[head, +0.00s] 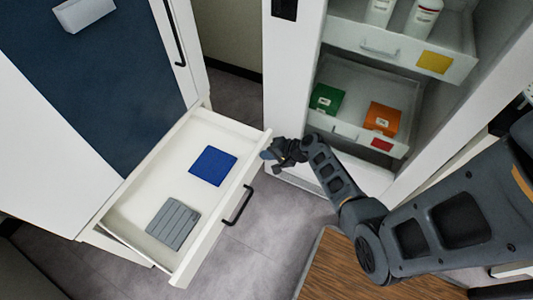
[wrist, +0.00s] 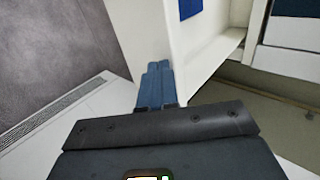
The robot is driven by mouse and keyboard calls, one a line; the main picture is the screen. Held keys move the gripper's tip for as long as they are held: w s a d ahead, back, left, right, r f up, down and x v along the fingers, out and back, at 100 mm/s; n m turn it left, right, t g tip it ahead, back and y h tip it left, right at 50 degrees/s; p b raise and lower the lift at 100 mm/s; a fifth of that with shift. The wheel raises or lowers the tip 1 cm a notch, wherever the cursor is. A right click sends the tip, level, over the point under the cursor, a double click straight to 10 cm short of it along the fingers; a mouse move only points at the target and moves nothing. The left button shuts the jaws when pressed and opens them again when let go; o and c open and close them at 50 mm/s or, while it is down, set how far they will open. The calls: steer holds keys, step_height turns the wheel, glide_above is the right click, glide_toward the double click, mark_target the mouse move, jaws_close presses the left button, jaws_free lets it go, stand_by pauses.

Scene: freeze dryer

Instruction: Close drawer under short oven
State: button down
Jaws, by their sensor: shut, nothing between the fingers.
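The white drawer (head: 185,135) is pulled well out from under a white cabinet with a dark blue front (head: 95,80). A black bar handle (head: 238,206) is on the drawer's front panel. A blue square (head: 213,166) and a grey slatted block (head: 173,222) lie inside the drawer. My gripper (head: 267,154) is shut and empty by the right end of the drawer front. In the wrist view its blue fingers (wrist: 158,70) are closed together against or very near the drawer front (wrist: 150,35); I cannot tell whether they touch.
A tall white cabinet stands to the right with two pulled-out shelves, holding white bottles (head: 422,18), a green box (head: 326,99) and an orange box (head: 382,118). A wooden surface (head: 350,270) is at the bottom. Grey floor (head: 270,250) is clear before the drawer.

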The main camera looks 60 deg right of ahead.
steer(key=shift+w, duration=0.25)
steer(key=w+b, duration=1)
steer(key=w, duration=1.6)
steer(key=shift+w+f, duration=0.1)
steer(key=shift+f, duration=0.05)
steer(key=shift+w+b, duration=0.45)
steer(key=shift+w, duration=0.4)
